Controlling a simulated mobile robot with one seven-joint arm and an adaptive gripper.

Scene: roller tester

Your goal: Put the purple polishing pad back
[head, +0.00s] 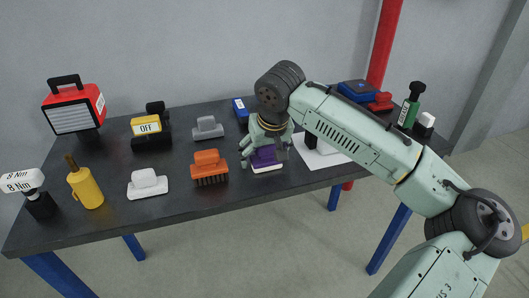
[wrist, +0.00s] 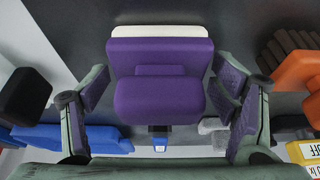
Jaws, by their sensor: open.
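The purple polishing pad (head: 264,157) is near the front middle of the dark table, with a purple grip block over a white base (head: 268,169). In the wrist view the purple pad (wrist: 160,60) fills the centre, with its white layer (wrist: 160,31) at the far edge. My gripper (head: 265,148) is over the pad, pointing down. In the wrist view my gripper (wrist: 162,90) is open, with one finger on each side of the purple grip block and gaps beside it. The pad's contact with the table is partly hidden.
The orange brush (head: 209,163) stands close to the left, the white block (head: 147,182) farther left. A grey block (head: 208,127) and a blue item (head: 240,109) are behind. A white sheet (head: 333,153) lies to the right, with a black object (head: 311,139) at its edge.

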